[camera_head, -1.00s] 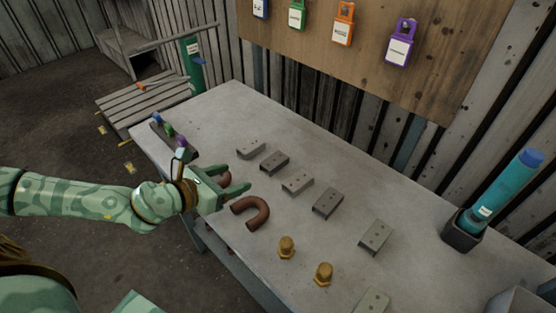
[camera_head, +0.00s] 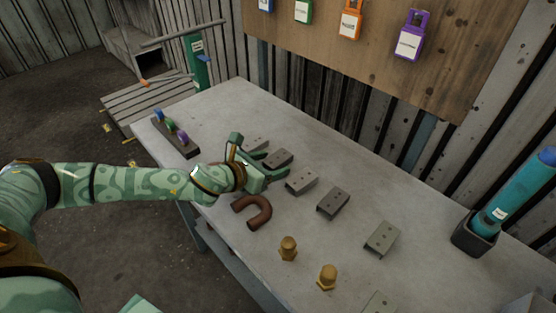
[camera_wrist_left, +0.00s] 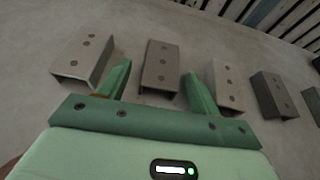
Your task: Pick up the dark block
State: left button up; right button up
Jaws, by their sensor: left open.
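Several channel-shaped blocks with small holes stand in a row on the grey table (camera_head: 330,150). The second from the far end is a dark grey block (camera_head: 279,157), partly hidden by my left gripper (camera_head: 273,164). My left gripper is open, with its green fingers pointing at this block. In the left wrist view the block (camera_wrist_left: 160,62) lies ahead between the two fingertips (camera_wrist_left: 157,72), and I see no grip on it. Another dark block (camera_head: 333,201) is fourth in the row.
A lighter block (camera_wrist_left: 83,55) and another lighter block (camera_wrist_left: 226,85) flank the dark one closely. A brown U-shaped pipe (camera_head: 252,212) lies near my left wrist. Two brass fittings (camera_head: 288,248) stand in front, and a teal tool (camera_head: 515,200) stands in a dark holder at right.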

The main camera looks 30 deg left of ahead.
pick_arm(q)
jog(key=c, duration=1.2)
jog(key=shift+r, duration=0.1)
